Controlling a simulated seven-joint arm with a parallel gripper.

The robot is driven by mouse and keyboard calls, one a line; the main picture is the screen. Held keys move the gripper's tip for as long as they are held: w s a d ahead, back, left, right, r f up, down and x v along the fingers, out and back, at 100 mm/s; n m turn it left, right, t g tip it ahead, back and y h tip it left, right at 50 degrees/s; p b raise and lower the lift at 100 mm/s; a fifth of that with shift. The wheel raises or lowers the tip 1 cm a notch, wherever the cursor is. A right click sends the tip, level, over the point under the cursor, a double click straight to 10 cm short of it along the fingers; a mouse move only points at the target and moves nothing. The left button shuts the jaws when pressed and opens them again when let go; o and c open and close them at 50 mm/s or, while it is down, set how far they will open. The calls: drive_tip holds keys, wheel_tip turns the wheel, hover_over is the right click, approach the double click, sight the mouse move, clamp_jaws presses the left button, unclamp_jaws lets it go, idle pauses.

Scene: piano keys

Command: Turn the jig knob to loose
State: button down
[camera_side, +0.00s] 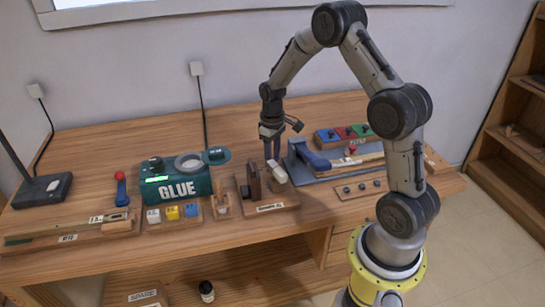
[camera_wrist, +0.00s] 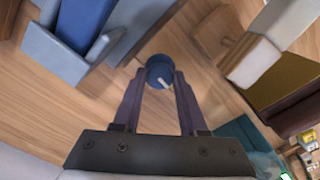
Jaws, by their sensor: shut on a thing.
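A round dark blue knob (camera_wrist: 159,68) with a white pointer mark sits between my fingertips in the wrist view. The mark points down and to the right in that picture. My gripper (camera_wrist: 160,80) is shut on the knob, one finger on each side. In the side view my gripper (camera_side: 272,152) points down behind the jig, and the knob cannot be made out there. The jig has a brown upright block (camera_side: 253,181) and a pale block (camera_side: 276,173) on a wooden base (camera_side: 284,201). The label on its front is too small to read.
A grey and blue lever tool (camera_side: 313,158) stands close on the right. The green glue box (camera_side: 178,187) is on the left. Red, green and blue blocks (camera_side: 345,133) lie behind.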

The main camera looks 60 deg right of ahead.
drive_tip(key=shift+r+n, duration=0.1)
drive_tip(key=shift+n, duration=0.4)
drive_tip(key=shift+c, duration=2.2)
unclamp_jaws()
wheel_tip(320, 180, up, 14)
